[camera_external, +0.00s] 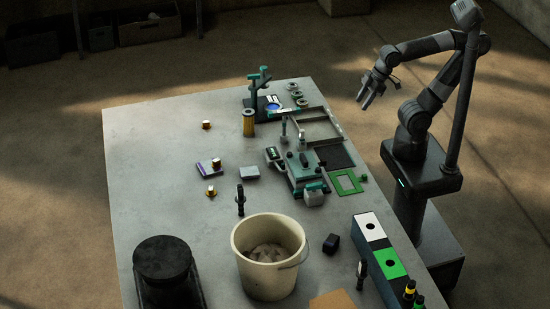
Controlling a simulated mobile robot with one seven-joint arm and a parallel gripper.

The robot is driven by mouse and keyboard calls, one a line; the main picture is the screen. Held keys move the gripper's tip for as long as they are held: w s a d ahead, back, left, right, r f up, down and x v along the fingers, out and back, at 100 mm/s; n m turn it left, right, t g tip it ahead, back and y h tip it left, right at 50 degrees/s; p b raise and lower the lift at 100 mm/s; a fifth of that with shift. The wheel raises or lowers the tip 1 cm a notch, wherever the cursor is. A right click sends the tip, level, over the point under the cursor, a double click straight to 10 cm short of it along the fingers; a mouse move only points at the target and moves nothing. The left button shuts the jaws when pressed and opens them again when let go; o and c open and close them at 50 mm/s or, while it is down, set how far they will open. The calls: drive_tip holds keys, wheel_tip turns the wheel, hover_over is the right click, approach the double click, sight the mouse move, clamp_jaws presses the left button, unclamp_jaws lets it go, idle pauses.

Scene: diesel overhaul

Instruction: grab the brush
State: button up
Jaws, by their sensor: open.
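I cannot make out a brush for certain; the items are small and dim. A slim dark upright item (240,203) stands behind the bucket, and a similar dark upright item (361,273) stands at the front beside the long block. Either could be the brush, but their shapes are not clear. My gripper (368,94) is open and empty. It hangs pointing downward in the air, to the right of the table's far part, well away from both items.
The grey table (150,150) holds a cream bucket (246,262) with something pale inside. A black round-topped unit (162,262), a teal-grey device (305,175), a yellow cylinder (249,123) and a long block with white and green panels (390,262) also stand there. The far left tabletop is clear.

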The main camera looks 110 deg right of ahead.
drive_tip(key=w+d+f, duration=0.2)
drive_tip(key=w, duration=0.8)
drive_tip(key=g, duration=0.1)
approach(302, 130)
drive_tip(key=f, duration=0.2)
drive_tip(key=shift+w+x, duration=0.15)
drive_tip(key=shift+x, duration=2.4)
drive_tip(key=shift+w+x, duration=0.15)
drive_tip(key=shift+x, duration=2.45)
drive_tip(key=shift+r, duration=0.2)
drive_tip(key=shift+c, duration=0.4)
clamp_jaws()
